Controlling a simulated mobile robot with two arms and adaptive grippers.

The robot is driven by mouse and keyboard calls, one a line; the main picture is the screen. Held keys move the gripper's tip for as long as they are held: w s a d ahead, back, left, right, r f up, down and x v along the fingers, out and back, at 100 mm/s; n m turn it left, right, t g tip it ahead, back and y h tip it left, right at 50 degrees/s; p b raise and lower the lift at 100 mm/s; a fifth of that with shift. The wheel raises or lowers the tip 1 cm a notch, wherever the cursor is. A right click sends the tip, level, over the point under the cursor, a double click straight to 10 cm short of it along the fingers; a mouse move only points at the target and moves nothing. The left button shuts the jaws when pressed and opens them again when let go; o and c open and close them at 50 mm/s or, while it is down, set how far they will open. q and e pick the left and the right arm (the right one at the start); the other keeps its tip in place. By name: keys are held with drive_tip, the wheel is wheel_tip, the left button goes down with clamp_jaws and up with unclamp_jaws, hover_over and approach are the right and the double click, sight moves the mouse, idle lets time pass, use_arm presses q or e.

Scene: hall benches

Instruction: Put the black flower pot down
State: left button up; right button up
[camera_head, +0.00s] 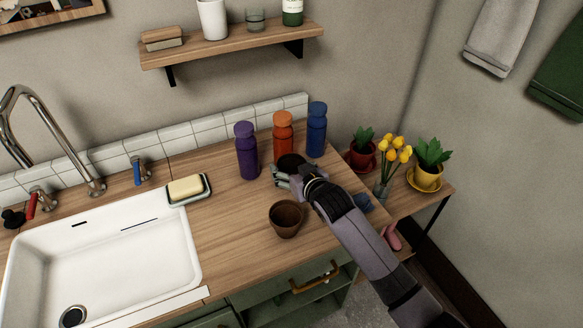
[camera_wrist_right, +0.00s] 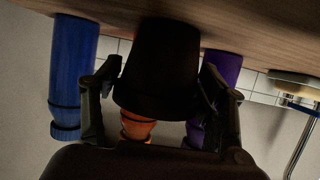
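The black flower pot (camera_head: 291,161) is near the back right of the wooden counter, in front of the orange bottle and partly hidden by my right gripper (camera_head: 284,179). In the right wrist view, which looks upside down, the black flower pot (camera_wrist_right: 158,65) sits between the two fingers of my right gripper (camera_wrist_right: 160,85), which are closed on its sides. Its base end is by the counter top; I cannot tell whether it touches. My left gripper is not in view.
A brown pot (camera_head: 286,218) stands on the counter in front. Purple (camera_head: 246,152), orange (camera_head: 283,134) and blue (camera_head: 317,130) bottles stand behind. A soap dish (camera_head: 189,190) and white sink (camera_head: 185,235) are left. A lower table (camera_head: 437,189) with plants is right.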

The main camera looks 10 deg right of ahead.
drive_tip(key=o, duration=0.4)
drive_tip(key=shift+r, duration=0.1)
